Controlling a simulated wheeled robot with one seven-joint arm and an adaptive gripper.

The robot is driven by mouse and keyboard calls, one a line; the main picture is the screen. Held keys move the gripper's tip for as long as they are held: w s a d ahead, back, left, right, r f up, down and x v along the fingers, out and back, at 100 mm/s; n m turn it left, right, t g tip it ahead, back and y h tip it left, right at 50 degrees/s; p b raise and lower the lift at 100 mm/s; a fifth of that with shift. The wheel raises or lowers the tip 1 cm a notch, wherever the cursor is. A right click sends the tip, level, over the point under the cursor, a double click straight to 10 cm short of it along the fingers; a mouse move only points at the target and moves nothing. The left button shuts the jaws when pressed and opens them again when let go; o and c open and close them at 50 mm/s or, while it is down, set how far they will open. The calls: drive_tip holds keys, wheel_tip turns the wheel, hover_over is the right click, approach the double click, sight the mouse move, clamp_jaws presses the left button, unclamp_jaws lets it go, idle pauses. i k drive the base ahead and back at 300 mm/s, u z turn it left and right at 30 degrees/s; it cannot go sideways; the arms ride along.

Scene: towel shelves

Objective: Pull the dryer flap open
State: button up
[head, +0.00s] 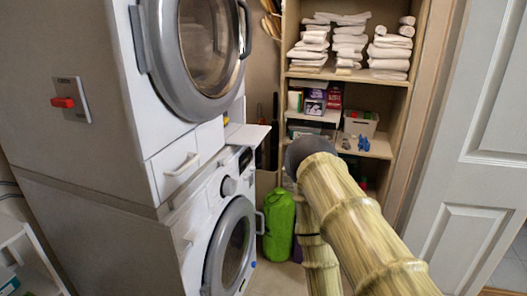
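The upper machine, a white dryer, stands on top of a white washer at the left in the head view. Its round grey-rimmed glass door (200,50) looks shut. A white panel with a bar handle (180,165) sits below that door and looks closed. A flat white flap-like panel (248,135) juts out level between the two machines, at their right side. I cannot tell which of these is the dryer flap. My arm crosses the lower right and middle, right of the machines. My gripper is not in view, and its state cannot be seen.
The washer's round door (231,245) looks shut. Wooden shelves (350,78) with folded white towels (391,52) and boxes stand behind. A white house door (477,145) is at right. A red switch (63,102) is at left.

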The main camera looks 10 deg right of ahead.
sight(250, 136)
drive_tip(key=z, duration=0.2)
drive_tip(key=i, duration=1.1)
drive_tip(key=u, duration=0.25)
